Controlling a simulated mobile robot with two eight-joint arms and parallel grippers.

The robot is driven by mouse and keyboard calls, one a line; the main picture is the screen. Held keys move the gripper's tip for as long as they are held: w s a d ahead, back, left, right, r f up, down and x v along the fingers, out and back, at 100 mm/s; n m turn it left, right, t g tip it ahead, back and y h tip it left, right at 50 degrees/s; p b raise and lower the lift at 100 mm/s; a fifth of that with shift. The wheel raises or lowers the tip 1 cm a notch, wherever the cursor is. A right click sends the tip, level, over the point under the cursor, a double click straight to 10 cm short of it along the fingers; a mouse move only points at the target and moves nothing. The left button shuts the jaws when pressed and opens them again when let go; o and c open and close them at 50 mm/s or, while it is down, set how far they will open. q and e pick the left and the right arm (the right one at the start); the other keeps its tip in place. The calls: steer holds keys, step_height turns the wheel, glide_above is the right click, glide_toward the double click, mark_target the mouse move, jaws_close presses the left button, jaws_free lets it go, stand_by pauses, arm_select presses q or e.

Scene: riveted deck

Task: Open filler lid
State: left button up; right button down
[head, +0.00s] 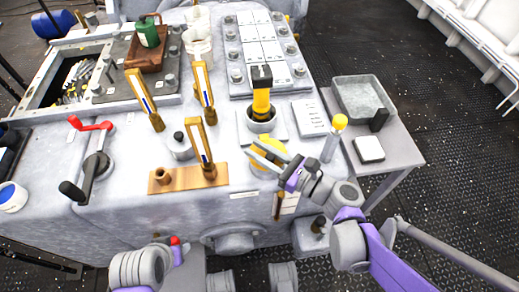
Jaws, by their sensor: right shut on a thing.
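The yellow filler lid (270,158) is a round cap low on the right side of the grey machine top, just below the yellow-and-black cylinder. My right gripper (256,153) reaches in from the right and is shut on the lid. Its fingers cover part of the lid, and I cannot tell whether the lid is raised. Part of my left arm shows at the bottom left, beside a red-tipped part. The fingers of my left gripper cannot be made out.
A yellow-and-black cylinder (261,97) stands close behind the lid. A yellow-capped post (334,137) stands to the right. A red-handled crank (90,145) stands farther left. A side table (402,158) holds a grey tray (362,101).

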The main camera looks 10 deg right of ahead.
mark_target(258, 149)
steer(key=shift+w+r+m+g+h+p, duration=0.3)
steer(key=shift+r+m+g+h+p, duration=0.25)
steer(key=shift+p, duration=0.8)
steer(key=shift+w+r+m+g+h+p, duration=0.3)
steer(key=shift+r+m+g+p, duration=0.35)
steer(key=shift+p, duration=0.65)
steer(key=shift+w+r+m+g+h+p, duration=0.3)
steer(key=shift+m+g+p, duration=0.25)
steer(key=shift+p, duration=0.3)
steer(key=shift+w+r+m+g+p, duration=0.15)
steer(key=shift+w+m+g+p, duration=0.2)
steer(key=shift+g+p, duration=0.1)
steer(key=c, duration=0.7)
jaws_free()
steer(key=shift+o, duration=0.2)
steer(key=p+v, duration=0.2)
steer(key=v, duration=0.9)
